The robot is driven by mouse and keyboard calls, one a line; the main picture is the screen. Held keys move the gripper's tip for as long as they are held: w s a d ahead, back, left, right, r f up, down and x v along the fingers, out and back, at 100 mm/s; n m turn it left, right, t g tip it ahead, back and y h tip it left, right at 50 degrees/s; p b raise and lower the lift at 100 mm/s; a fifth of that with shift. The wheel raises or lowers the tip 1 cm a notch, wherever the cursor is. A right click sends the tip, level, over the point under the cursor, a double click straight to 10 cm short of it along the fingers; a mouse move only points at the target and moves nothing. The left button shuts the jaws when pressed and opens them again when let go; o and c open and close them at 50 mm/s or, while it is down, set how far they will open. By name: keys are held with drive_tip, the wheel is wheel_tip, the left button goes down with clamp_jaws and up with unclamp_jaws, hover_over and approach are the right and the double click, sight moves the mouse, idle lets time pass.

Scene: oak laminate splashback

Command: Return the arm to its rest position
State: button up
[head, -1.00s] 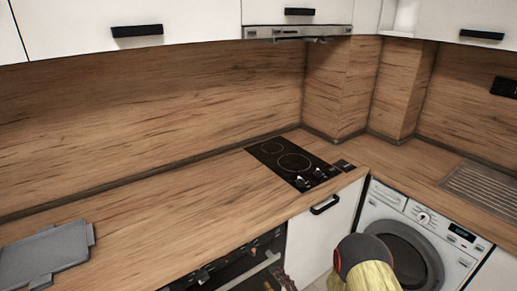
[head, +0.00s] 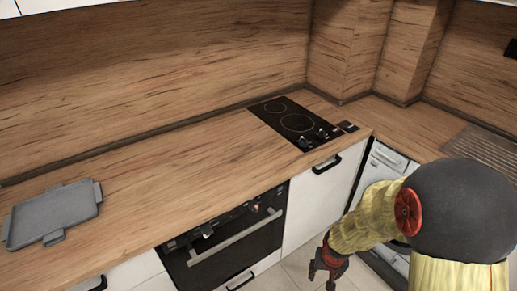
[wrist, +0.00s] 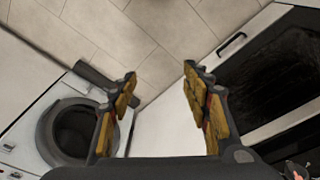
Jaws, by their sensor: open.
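My arm, in yellow and dark grey, shows at the lower right of the head view, in front of the washing machine. My gripper (head: 325,268) hangs at its end, low in front of the white cabinet and above the tiled floor. In the wrist view my gripper (wrist: 158,80) has its two yellow-padded fingers spread wide apart. Nothing is between them; the floor and a white cabinet front show through the gap.
A grey tray (head: 54,213) lies on the wooden counter at the left. A black hob (head: 297,122) is set in the counter. The oven (head: 225,240) and white cabinet (head: 310,205) stand below. The washing machine (wrist: 75,130) is at the left in the wrist view. Floor tiles (wrist: 120,38) look clear.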

drive_tip(key=s+a+r+t, duration=0.1)
drive_tip(key=s+r, duration=0.3)
drive_tip(key=r, duration=0.7)
drive_tip(key=s+a+r+n+t, duration=0.1)
drive_tip(key=s+r, duration=0.3)
drive_tip(key=r, duration=0.7)
drive_tip(key=s+a+r+n+t, duration=0.1)
drive_tip(key=s+r, duration=0.4)
drive_tip(key=r, duration=0.6)
drive_tip(key=shift+r+t+y, duration=0.3)
drive_tip(key=shift+r+t, duration=0.05)
drive_tip(key=shift+t, duration=0.15)
drive_tip(key=shift+o, duration=0.2)
